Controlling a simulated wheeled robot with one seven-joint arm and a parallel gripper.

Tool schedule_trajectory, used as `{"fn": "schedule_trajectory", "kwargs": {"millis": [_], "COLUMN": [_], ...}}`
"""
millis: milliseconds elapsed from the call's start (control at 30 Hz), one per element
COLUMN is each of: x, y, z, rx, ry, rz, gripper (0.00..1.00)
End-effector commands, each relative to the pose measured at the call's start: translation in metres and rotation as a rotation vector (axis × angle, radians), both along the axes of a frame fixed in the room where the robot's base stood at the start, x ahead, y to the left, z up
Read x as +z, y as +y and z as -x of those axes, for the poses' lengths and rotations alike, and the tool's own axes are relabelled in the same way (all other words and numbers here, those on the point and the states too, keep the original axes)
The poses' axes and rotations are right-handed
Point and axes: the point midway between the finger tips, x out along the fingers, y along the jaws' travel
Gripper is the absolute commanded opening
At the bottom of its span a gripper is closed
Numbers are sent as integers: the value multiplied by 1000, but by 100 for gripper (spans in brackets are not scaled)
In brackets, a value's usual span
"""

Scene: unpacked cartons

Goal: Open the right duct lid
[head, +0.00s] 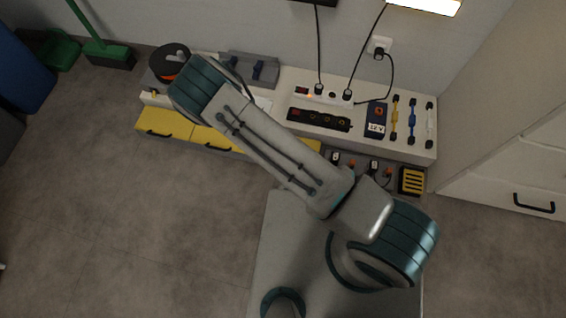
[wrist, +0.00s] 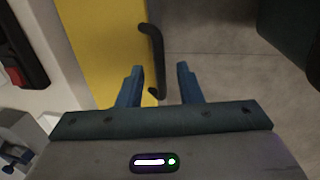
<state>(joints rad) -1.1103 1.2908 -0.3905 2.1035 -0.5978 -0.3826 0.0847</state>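A yellow lid (wrist: 100,40) with a dark bar handle (wrist: 155,55) fills the middle left of the wrist view; it appears to be the right duct lid. In the head view a piece of yellow front (head: 306,143) shows right of my forearm, which hides the rest. Further left are two more black handles on yellow fronts (head: 165,122). My gripper (wrist: 160,68) is open and empty. Its blue fingers appear on either side of the handle's lower part; I cannot tell the depth between them. The head view does not show my gripper.
The white bench top carries a black power strip (head: 319,120), a blue 12 V box (head: 376,117) and a grey bracket (head: 249,66). A yellow-grilled box (head: 412,181) stands at its right front. White drawers (head: 530,180) stand right. Floor (head: 95,210) is clear at left.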

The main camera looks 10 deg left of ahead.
Motion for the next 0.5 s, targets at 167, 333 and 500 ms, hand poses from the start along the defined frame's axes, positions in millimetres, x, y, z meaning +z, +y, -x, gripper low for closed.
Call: {"fn": "schedule_trajectory", "kwargs": {"millis": [167, 333, 500], "x": [-8, -7, -7], "y": [0, 0, 0], "z": [-2, -2, -2], "rx": [-1, -1, -1], "ry": [0, 0, 0], "rz": [0, 0, 0], "gripper": [32, 32, 2]}}
